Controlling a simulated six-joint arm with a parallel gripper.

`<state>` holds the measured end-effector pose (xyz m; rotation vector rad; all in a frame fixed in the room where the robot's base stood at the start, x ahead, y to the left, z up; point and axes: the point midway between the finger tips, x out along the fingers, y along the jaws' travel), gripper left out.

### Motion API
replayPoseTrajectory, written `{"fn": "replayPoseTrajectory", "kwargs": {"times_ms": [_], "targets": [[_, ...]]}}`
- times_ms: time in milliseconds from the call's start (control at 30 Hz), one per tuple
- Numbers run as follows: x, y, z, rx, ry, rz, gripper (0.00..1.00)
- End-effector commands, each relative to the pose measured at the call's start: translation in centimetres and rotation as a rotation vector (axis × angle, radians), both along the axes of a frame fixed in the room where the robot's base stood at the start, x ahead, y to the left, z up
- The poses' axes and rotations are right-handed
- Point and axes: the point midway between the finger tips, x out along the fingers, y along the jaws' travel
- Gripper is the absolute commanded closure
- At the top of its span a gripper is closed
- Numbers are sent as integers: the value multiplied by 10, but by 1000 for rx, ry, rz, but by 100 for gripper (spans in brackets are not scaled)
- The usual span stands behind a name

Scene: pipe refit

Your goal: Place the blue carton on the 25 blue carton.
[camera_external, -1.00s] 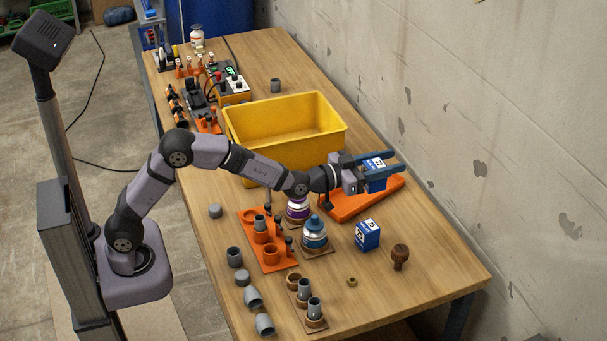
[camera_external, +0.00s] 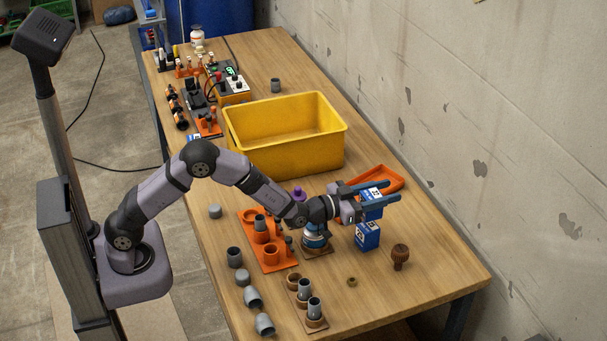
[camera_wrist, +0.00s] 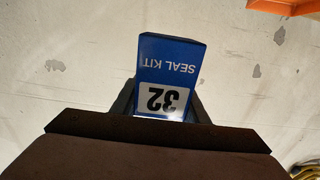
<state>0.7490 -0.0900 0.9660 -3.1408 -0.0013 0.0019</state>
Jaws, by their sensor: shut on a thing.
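My gripper (camera_external: 391,191) is shut on a blue carton (camera_external: 374,211) with a white label. In the wrist view, the held carton (camera_wrist: 172,62) reads "SEAL KIT" and "32", upside down in the picture. A second blue carton (camera_external: 368,240) with a white label stands on the table; its number is too small to read surely. In the external view the held carton sits just above this standing carton and partly overlaps its top edge. I cannot tell whether they touch. The standing carton is not visible in the wrist view.
An orange tray (camera_external: 392,176) lies behind my gripper. A brown knob-like part (camera_external: 400,257) stands to the right. A yellow bin (camera_external: 285,145) is farther back. The table's right front is clear.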

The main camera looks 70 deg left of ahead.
Motion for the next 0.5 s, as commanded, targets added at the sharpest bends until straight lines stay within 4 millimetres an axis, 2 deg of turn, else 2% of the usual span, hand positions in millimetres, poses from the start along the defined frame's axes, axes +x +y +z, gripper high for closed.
{"fn": "replayPoseTrajectory", "kwargs": {"times_ms": [200, 500], "targets": [[0, 0, -4, 0, -1, 0, 82], [0, 0, -36, -1, 1, 0, 82]]}}
